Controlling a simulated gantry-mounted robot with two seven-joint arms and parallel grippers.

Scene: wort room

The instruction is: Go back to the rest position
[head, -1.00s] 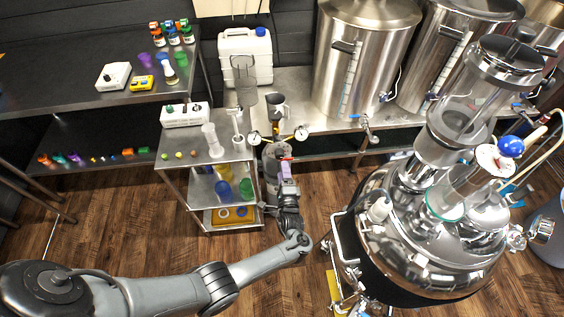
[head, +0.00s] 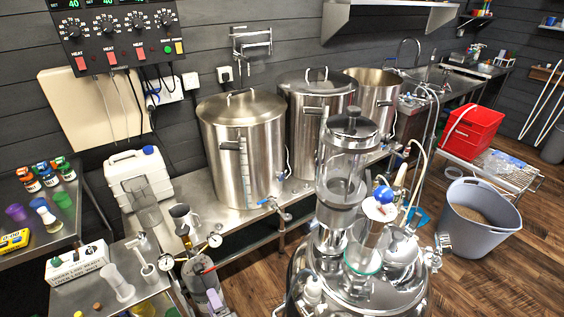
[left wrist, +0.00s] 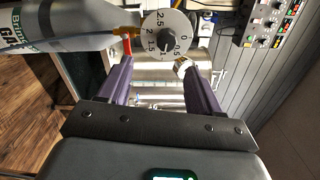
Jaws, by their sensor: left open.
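My left gripper (left wrist: 160,72) is open in the left wrist view, its two purple fingers apart with nothing visible held between them. In the head view, a purple part of it (head: 184,303) shows at the bottom edge, close to the gas cylinder. The gas cylinder (left wrist: 55,27) is grey and white with printed lettering. A round white dial (left wrist: 165,35) with numbers shows beyond the fingertips, near a red lever (left wrist: 127,46). Contact between fingers and cylinder cannot be told. My right gripper is not in view.
A steel bench with large pots (head: 242,150) stands behind. A glass-topped steel vessel (head: 350,285) stands at the lower middle. A small steel cart with a white box (head: 78,265) is at left.

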